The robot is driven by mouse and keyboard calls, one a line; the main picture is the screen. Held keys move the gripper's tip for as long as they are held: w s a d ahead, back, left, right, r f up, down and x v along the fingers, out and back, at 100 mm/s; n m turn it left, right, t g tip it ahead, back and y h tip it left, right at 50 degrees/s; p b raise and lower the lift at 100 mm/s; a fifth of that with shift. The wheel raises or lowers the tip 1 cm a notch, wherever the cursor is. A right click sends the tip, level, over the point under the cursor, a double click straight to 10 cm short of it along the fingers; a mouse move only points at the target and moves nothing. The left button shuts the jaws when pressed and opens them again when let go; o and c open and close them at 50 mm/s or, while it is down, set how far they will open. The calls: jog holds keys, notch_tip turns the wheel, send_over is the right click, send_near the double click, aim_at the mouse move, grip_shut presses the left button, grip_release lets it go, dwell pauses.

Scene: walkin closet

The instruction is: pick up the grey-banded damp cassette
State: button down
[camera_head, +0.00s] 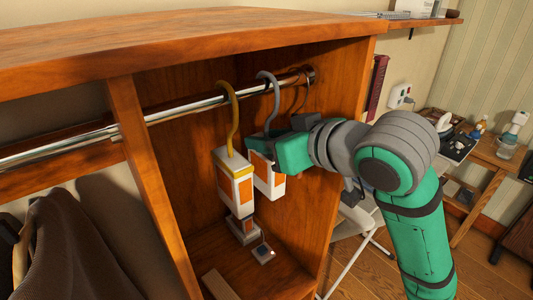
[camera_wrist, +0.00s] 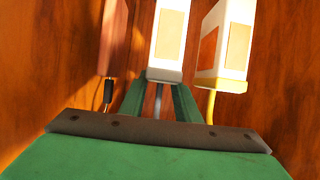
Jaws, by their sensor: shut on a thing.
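The grey-banded damp cassette (camera_head: 269,182) is white with an orange panel and hangs by a grey hook (camera_head: 272,90) from the rail in the right compartment. It also shows in the middle of the wrist view (camera_wrist: 168,40), with its grey stem between my fingers. My gripper (camera_head: 262,146) is shut on it near its top, reaching in from the right. The fingers (camera_wrist: 157,95) lie either side of the stem at the cassette's end. My gripper hides part of its top in the head view.
A yellow-banded cassette (camera_head: 235,178) on a yellow hook hangs close on the left. The metal rail (camera_head: 190,108) and wooden divider (camera_head: 150,180) bound the space. Dark clothes (camera_head: 100,240) hang left.

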aim_at(269, 124)
jog(key=shift+r, duration=0.1)
jog(key=shift+r, duration=0.5)
jog(key=shift+s+d+r, duration=0.2)
jog(key=shift+r, duration=0.45)
jog(key=shift+s+d+r, duration=0.15)
jog(key=shift+d+r, duration=0.05)
jog(key=shift+r, duration=0.4)
jog(key=s+d, duration=1)
jog(key=s, duration=0.4)
jog(key=shift+w+f, duration=0.1)
jog(key=shift+w, duration=0.1)
